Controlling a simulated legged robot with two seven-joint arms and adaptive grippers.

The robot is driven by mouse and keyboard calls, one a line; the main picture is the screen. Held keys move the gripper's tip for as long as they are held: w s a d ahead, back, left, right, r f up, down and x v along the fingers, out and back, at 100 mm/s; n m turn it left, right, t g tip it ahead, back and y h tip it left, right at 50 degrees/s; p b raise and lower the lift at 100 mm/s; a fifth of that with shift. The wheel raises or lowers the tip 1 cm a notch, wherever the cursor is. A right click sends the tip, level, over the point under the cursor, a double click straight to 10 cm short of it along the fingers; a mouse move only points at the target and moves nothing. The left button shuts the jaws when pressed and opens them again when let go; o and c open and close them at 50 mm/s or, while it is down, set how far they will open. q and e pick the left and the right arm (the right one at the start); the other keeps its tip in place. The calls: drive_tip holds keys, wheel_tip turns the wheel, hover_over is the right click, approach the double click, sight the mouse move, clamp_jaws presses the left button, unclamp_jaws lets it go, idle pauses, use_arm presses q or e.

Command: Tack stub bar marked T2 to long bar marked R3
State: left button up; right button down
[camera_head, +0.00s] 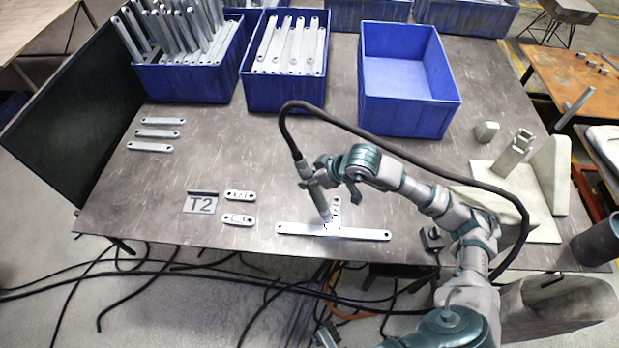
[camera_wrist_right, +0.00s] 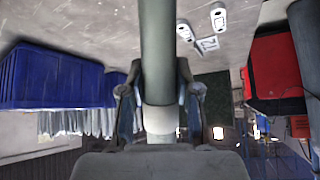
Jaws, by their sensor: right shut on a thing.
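My right gripper (camera_head: 324,172) is shut on a welding torch (camera_head: 318,195), which has a black cable. The torch points down, its tip at the joint of two grey bars. The long bar (camera_head: 362,234) lies flat near the table's front edge; its mark cannot be read. A short stub bar (camera_head: 336,207) meets it near the middle and points away from the front edge, partly hidden by the torch. In the right wrist view the torch (camera_wrist_right: 158,50) stands between the fingers.
A T2 plate (camera_head: 201,203) lies left beside two short bars (camera_head: 240,195). Three grey bars (camera_head: 158,134) lie farther back. Blue bins hold upright bars (camera_head: 195,88) and long bars (camera_head: 245,85); another bin (camera_head: 410,115) is empty. A pale block fixture (camera_head: 515,225) stands right.

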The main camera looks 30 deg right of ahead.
sight(308, 169)
drive_tip(key=shift+f+b, duration=0.15)
drive_tip(key=shift+b, duration=0.15)
idle(1.4)
wheel_tip(308, 169, up, 5)
drive_tip(key=shift+f+p, duration=0.15)
drive_tip(key=shift+p, duration=0.9)
drive_tip(key=shift+r, duration=0.4)
drive_tip(key=shift+f, duration=0.1)
